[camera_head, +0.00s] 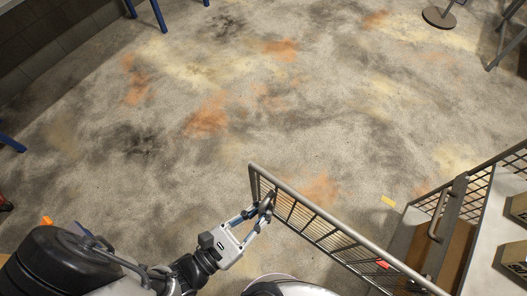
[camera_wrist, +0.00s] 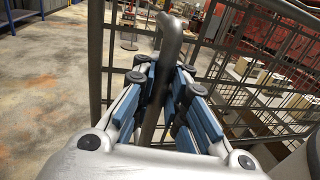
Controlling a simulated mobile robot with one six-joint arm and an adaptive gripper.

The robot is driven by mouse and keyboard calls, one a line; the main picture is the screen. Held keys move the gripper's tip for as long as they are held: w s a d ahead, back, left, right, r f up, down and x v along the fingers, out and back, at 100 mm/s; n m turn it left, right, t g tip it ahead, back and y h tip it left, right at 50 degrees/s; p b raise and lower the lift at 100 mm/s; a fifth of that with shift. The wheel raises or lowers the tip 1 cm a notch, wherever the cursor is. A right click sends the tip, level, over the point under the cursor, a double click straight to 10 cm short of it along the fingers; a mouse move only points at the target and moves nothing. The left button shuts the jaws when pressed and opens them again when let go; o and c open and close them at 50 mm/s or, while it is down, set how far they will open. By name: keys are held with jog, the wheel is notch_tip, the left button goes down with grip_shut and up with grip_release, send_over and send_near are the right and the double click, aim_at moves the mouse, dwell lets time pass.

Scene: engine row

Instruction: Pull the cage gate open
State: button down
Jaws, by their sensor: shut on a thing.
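The cage gate (camera_head: 318,222) is a grey tube frame with mesh, in the lower right of the head view. It stands out at an angle from the cage (camera_head: 480,180), with its free end toward my gripper. My gripper (camera_head: 264,207) is at that free end, shut on the gate's handle. In the wrist view the gripper (camera_wrist: 160,95) has its blue-padded fingers on both sides of the curved grey handle (camera_wrist: 169,38). The gate's mesh (camera_wrist: 235,75) spreads behind the fingers. The handle's lower part is hidden by the gripper.
Open stained concrete floor (camera_head: 200,110) lies beyond the gate. A second handle (camera_head: 438,214) on a dark post and pale boxes (camera_head: 512,255) are at the right. A round stand base (camera_head: 438,17) and blue legs (camera_head: 160,15) stand at the far edge.

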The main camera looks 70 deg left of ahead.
jog(key=shift+s, duration=0.15)
jog(key=c, duration=1.6)
grip_release()
jog(key=shift+c, duration=0.2)
jog(key=shift+s, duration=0.1)
jog(key=v, duration=1.1)
jog(key=shift+s+d, duration=0.25)
jog(key=shift+s, duration=0.1)
